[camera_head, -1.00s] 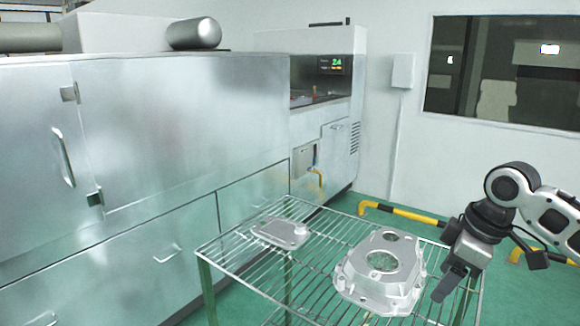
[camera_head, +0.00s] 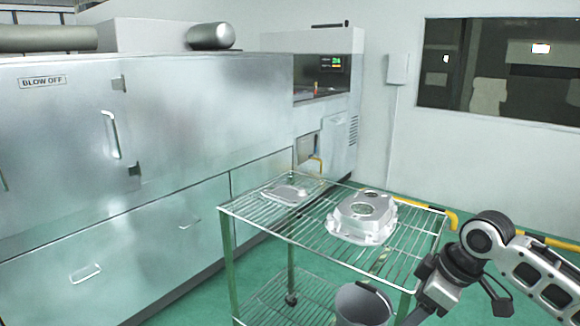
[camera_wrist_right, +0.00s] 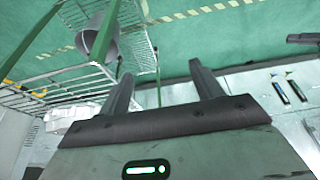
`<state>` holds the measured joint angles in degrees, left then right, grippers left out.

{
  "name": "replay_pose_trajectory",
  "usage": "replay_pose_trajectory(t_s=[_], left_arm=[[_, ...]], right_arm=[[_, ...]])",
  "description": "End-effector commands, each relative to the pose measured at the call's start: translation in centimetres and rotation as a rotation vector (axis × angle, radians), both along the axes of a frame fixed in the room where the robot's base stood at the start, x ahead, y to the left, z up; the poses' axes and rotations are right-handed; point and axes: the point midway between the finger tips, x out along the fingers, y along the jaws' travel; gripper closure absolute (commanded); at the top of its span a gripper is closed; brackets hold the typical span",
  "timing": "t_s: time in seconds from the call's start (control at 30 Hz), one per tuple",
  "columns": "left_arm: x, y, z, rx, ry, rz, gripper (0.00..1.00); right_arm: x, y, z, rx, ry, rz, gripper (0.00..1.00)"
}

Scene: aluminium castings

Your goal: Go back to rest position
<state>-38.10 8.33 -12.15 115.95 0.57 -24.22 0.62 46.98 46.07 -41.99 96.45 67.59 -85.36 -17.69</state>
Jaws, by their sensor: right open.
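My right gripper (camera_wrist_right: 163,90) shows in the right wrist view with its two dark fingers apart and nothing between them. In the head view my right arm comes in from the right, and the gripper end runs down to the bottom edge, beside the wire rack's right side. A large aluminium casting (camera_head: 347,222) with a round opening lies on the wire rack's top shelf (camera_head: 290,232). A flatter casting (camera_head: 286,194) lies farther left on the same shelf. The gripper is apart from both castings. My left gripper is not in view.
A grey bin (camera_head: 362,304) stands below the top shelf, near the rack's front right. A large metal machine (camera_head: 190,130) marked BLOW OFF fills the left. A yellow and black floor rail (camera_head: 451,220) runs behind the rack. Green floor (camera_head: 190,312) shows between machine and rack.

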Motion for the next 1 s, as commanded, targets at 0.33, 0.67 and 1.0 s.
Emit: replay_pose_trajectory(t_s=[0.33, 0.67, 1.0], left_arm=[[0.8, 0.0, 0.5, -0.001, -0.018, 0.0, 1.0], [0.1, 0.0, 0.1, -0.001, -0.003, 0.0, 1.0], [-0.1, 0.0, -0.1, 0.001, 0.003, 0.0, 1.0]], right_arm=[[-3.0, 7.5, -9.7, 0.172, -0.113, -0.087, 0.35], [-12.4, 11.8, -17.6, 0.393, -0.307, -0.428, 0.35], [-20.2, 8.7, -19.3, 0.365, -0.444, -0.647, 0.35]])
